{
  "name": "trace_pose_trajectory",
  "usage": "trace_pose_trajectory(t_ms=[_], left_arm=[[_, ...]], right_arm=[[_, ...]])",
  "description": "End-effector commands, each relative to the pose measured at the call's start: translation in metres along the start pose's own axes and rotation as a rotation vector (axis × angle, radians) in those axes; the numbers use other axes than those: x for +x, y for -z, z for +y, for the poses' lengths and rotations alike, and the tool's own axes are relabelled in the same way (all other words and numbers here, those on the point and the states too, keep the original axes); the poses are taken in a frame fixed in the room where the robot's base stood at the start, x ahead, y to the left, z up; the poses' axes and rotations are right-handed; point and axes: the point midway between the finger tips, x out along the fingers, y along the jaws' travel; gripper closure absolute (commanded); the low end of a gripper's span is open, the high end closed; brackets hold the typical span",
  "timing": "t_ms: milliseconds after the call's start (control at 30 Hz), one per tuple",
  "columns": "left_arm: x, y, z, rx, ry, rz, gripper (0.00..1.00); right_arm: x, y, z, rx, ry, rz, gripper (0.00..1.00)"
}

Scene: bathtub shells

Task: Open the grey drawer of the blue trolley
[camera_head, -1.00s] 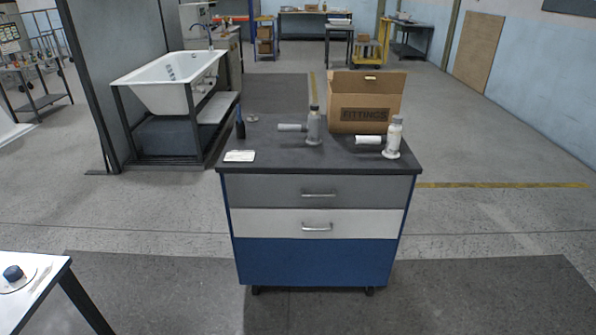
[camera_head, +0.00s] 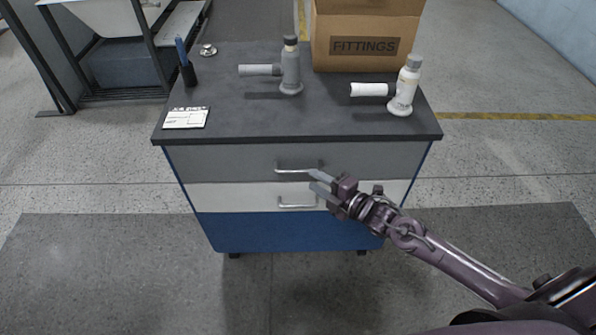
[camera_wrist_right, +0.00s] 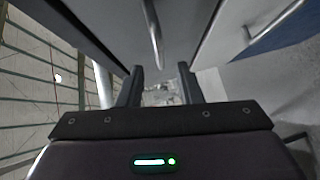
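The blue trolley (camera_head: 275,232) stands ahead with a dark top. Its grey drawer (camera_head: 230,163) is the upper one, appears closed, and has a silver bar handle (camera_head: 296,170). My right gripper (camera_head: 315,180) is at the front of the trolley, by the right end of that handle, with its fingers apart. In the right wrist view, the open fingers (camera_wrist_right: 160,85) point at the drawer front, and the grey drawer's handle (camera_wrist_right: 152,25) lies ahead between their lines; nothing is held. My left gripper is not in view.
A white drawer (camera_head: 225,197) with its own handle (camera_head: 297,204) lies just below. Floor around the front is clear.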

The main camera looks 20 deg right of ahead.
Motion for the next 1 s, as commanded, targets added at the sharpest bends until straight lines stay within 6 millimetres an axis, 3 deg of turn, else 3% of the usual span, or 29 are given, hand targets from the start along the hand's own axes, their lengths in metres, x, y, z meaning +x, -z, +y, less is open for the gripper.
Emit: trace_pose_trajectory(t_ms=[400,833,1000], left_arm=[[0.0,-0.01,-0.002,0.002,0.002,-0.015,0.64],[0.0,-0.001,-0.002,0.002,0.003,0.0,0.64],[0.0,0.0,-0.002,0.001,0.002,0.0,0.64]], right_arm=[[0.062,-0.001,0.001,0.002,-0.002,-0.003,0.67],[0.073,0.0,0.0,0.003,0.001,-0.002,0.67],[0.073,0.0,0.0,0.003,0.001,-0.002,0.9]])
